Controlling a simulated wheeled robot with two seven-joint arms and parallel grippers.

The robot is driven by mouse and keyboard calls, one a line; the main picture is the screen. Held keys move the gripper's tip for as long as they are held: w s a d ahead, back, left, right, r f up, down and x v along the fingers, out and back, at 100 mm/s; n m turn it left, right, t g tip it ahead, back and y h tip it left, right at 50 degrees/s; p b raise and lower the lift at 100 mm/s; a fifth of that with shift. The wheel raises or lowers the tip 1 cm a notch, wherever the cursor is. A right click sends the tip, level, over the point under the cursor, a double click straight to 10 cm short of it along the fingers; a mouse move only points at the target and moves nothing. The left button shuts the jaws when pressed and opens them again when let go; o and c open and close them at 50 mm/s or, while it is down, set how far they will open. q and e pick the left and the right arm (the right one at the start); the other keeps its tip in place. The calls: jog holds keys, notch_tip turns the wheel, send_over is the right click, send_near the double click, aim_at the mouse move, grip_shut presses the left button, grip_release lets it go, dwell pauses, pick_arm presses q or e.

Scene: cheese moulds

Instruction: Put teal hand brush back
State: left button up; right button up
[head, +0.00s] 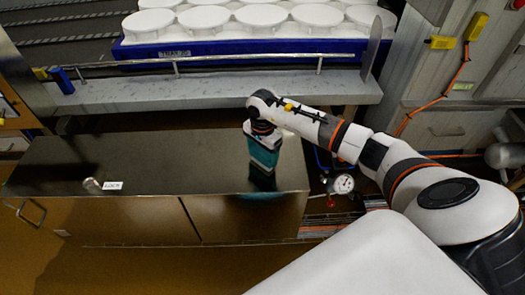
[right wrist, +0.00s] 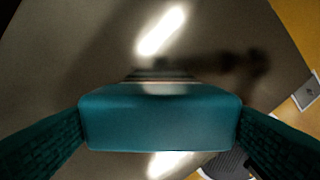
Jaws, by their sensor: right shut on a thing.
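The teal hand brush (head: 264,153) is upright under my right gripper (head: 262,130), above the right part of the dark glossy cabinet top (head: 150,155). Its reflection shows in the top just below it; I cannot tell whether it touches the surface. In the right wrist view the brush (right wrist: 160,120) is a teal block held between the two fingers, with the dark top behind it. My right gripper is shut on it. Its underside is hidden in the wrist view. My left gripper is not in view.
A small metal knob (head: 92,185) and a white label (head: 113,185) are at the cabinet top's front left. Behind is a grey shelf (head: 215,93) with a rail and a blue tray (head: 240,50) of white moulds. A gauge (head: 343,183) is right of the cabinet. The middle of the top is clear.

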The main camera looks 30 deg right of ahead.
aim_at(263, 151)
jog(key=o, duration=0.5)
jog(key=shift+f, duration=0.15)
jog(key=o, duration=0.4)
jog(key=shift+r, duration=0.35)
notch_tip(263, 151, up, 12)
jog(key=shift+f, duration=0.1)
